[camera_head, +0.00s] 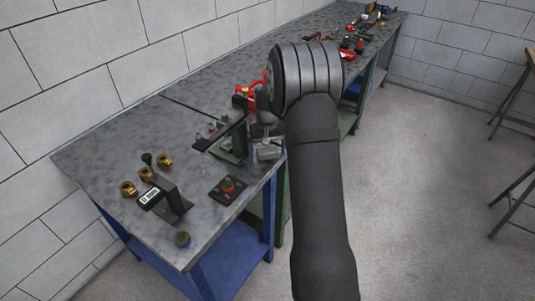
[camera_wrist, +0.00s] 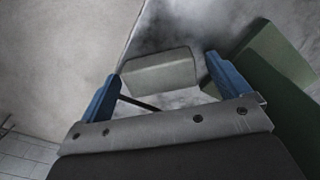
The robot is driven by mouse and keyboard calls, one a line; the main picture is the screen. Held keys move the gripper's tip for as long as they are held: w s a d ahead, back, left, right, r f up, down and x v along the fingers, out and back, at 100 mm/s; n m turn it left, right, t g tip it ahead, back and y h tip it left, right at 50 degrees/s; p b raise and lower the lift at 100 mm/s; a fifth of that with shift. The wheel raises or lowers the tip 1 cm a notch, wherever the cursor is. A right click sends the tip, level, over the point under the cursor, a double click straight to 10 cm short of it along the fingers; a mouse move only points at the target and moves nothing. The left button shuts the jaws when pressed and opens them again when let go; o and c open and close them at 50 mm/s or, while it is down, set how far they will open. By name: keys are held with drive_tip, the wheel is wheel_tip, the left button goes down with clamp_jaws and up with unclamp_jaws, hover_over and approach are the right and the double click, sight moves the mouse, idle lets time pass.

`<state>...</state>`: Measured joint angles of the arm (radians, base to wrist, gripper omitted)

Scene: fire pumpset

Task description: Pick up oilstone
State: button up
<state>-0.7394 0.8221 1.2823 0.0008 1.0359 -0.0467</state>
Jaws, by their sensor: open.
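A plain grey block, which looks like the oilstone (camera_wrist: 160,70), shows in the wrist view ahead of my gripper (camera_wrist: 162,75). It lies between the lines of the two blue fingers, close to their tips. The fingers are spread wide; I cannot tell whether they touch the block. In the head view a small light-grey block (camera_head: 267,153) sits at the front edge of the bench, just below my wrist. My arm hides much of the area around it, and the fingers are not clear there.
A green stand (camera_head: 230,147) with a dark flat bar is left of the block; green also fills the right of the wrist view (camera_wrist: 265,60). A dark plate with a red knob (camera_head: 228,187) and brass fittings (camera_head: 128,188) are nearer. The bench (camera_head: 100,158) is clear at far left.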

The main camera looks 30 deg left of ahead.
sight(269, 151)
drive_tip(key=shift+c, duration=0.2)
drive_tip(key=c, duration=1.2)
drive_tip(key=shift+r, duration=0.5)
drive_tip(key=r, duration=0.3)
drive_tip(key=shift+w+d+r, duration=0.1)
drive_tip(key=shift+d+r, duration=0.25)
drive_tip(key=d+r, duration=0.2)
drive_tip(key=d, duration=0.1)
drive_tip(key=w+d+r, duration=0.1)
drive_tip(key=d+r, duration=0.1)
drive_tip(key=d, duration=0.2)
drive_tip(key=d+r, duration=0.2)
drive_tip(key=d, duration=0.2)
drive_tip(key=shift+w+r, duration=0.2)
drive_tip(key=shift+w, duration=0.2)
